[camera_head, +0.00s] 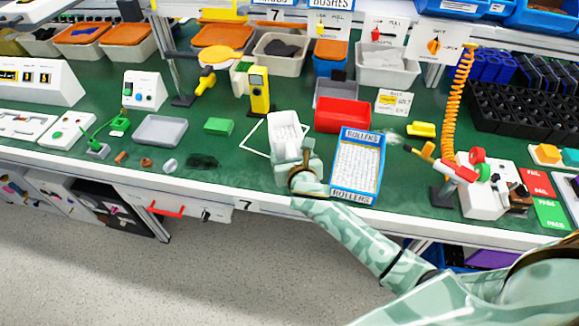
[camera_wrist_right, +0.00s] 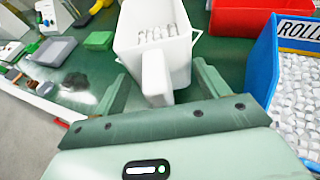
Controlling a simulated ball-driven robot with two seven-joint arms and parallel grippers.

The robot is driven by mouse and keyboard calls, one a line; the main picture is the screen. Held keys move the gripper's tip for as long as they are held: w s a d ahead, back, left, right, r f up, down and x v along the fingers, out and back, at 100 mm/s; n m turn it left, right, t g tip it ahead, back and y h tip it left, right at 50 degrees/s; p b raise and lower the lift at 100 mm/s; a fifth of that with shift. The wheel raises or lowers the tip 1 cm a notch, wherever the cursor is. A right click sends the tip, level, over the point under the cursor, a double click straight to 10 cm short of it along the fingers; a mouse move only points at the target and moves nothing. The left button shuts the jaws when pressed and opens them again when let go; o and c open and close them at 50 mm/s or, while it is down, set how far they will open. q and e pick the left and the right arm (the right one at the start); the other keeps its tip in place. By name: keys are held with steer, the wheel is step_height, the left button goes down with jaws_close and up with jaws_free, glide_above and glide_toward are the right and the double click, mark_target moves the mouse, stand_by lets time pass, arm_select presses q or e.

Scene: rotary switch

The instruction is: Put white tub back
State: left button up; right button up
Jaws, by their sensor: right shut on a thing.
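The white tub (camera_head: 285,128) holds small pale pieces and sits at the middle of the green bench, over or within a white outlined square (camera_head: 252,141). It also shows in the right wrist view (camera_wrist_right: 128,38), with its handle (camera_wrist_right: 157,78) pointing toward my gripper. My right gripper (camera_head: 300,160) is at the near side of the tub. In the right wrist view its two fingers (camera_wrist_right: 160,88) stand on either side of the handle; it is shut on the tub's handle. Whether the tub's base touches the bench is hard to tell. My left gripper is not in view.
A blue box of rollers (camera_head: 337,192) stands close to the right of the tub. A red bin (camera_head: 343,115) and a grey bin (camera_head: 335,92) are behind. A yellow device (camera_head: 259,90) stands behind left, and a green block (camera_head: 218,126) lies left. Several bins line the back.

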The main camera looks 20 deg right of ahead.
steer(key=shift+w+f, duration=0.25)
steer(key=shift+f, duration=0.1)
step_height(320, 180, down, 4)
steer(key=b, duration=0.2)
steer(key=shift+w+d+r+b, duration=0.1)
steer(key=shift+w+r+b, duration=0.05)
steer(key=shift+r+b, duration=0.15)
steer(key=shift+r, duration=0.15)
steer(key=o, duration=1)
